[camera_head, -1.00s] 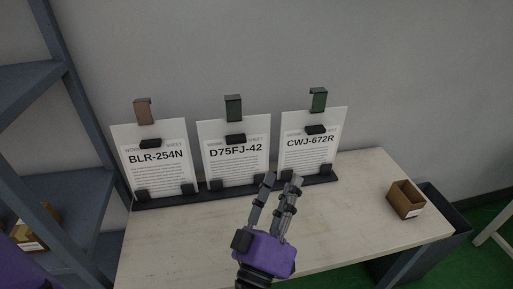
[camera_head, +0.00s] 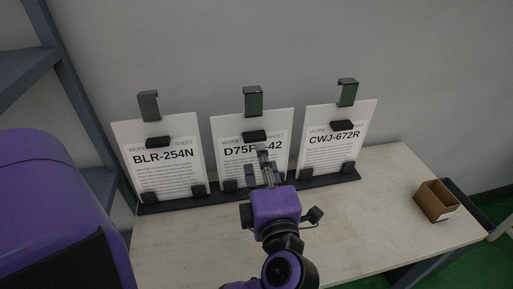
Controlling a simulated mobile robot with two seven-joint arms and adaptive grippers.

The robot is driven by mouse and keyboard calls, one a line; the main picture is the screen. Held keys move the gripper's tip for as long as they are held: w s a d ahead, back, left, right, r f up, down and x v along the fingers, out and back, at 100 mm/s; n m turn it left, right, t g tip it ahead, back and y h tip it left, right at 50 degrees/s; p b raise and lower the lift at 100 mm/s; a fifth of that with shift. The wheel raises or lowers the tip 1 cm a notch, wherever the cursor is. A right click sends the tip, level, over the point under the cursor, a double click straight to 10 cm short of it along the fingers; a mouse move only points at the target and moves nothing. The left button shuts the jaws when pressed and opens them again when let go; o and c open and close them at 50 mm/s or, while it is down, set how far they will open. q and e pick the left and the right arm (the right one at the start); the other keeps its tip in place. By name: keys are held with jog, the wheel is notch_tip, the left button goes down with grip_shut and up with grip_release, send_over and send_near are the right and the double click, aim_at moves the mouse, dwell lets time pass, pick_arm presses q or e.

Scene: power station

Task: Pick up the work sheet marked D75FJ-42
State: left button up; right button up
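The work sheet marked D75FJ-42 (camera_head: 228,168) stands upright on a white board in the middle of three holders, under a dark clip. My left gripper (camera_head: 264,158) is in front of this sheet, its grey fingers pointing at it and covering part of the printed code and text. I cannot tell whether the fingers touch the sheet, nor how far apart they are. The sheet is still in its holder. My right gripper is not in view.
Sheet BLR-254N (camera_head: 162,172) stands to the left and CWJ-672R (camera_head: 325,150) to the right. All stand on a dark rack (camera_head: 170,207) on the pale table (camera_head: 385,215). A small open brown box (camera_head: 437,203) is at the right. Metal shelves (camera_head: 20,62) are at the left.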

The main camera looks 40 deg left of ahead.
aim_at(254, 140)
pick_arm(q)
jog(key=x, duration=0.6)
jog(key=shift+s+a+r+p, duration=0.2)
jog(key=shift+s+r+p, duration=0.1)
jog(key=shift+r+p, duration=0.1)
jog(key=shift+w+a+f, duration=0.1)
jog(key=shift+w+a, duration=0.15)
jog(key=shift+c, duration=0.2)
grip_shut()
